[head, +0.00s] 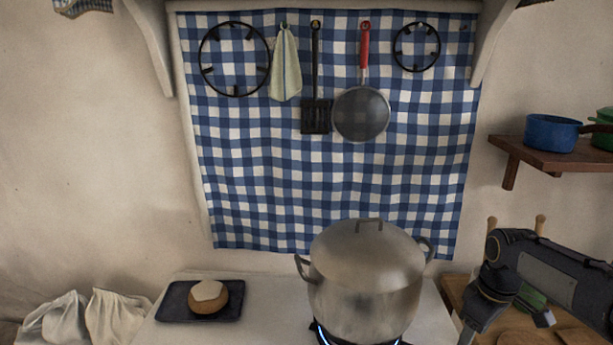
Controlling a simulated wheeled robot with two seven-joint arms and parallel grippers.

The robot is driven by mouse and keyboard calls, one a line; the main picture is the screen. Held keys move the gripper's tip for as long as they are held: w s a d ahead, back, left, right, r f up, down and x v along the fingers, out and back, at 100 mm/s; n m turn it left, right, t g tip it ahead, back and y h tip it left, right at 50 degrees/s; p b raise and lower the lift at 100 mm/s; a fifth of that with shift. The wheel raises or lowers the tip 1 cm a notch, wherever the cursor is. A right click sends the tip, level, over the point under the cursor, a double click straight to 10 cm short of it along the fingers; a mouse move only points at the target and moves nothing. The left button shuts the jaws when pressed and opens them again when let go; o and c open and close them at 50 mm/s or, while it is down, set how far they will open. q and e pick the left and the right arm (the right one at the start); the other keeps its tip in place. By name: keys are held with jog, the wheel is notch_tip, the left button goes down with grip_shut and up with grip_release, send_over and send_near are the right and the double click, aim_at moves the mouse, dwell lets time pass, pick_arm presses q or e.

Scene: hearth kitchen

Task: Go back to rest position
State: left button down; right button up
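My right arm comes in from the right edge, over the wooden surface beside the stove. The end of it, with my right gripper (483,314), points down near the lower edge of the head view. Its fingertips are not clearly shown, so I cannot tell whether it is open or shut. It is to the right of the large lidded metal pot (365,285) and looks apart from it. My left arm and gripper are not in view.
The pot stands on a burner with a blue glow. A dark tray (174,302) holds a round bread-like item (208,297) at left. A wooden counter (455,290) lies under my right arm. A wall shelf (550,158) holds a blue pot (551,132).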

jog(key=s+a+m+t+y, duration=0.3)
jog(key=s+a+m, duration=0.4)
jog(key=s+a, duration=0.9)
jog(key=s+t, duration=0.1)
jog(key=s, duration=0.3)
jog(key=shift+s+a+t+y, duration=0.2)
jog(key=shift+s+t+y, duration=0.05)
jog(key=shift+t+y, duration=0.05)
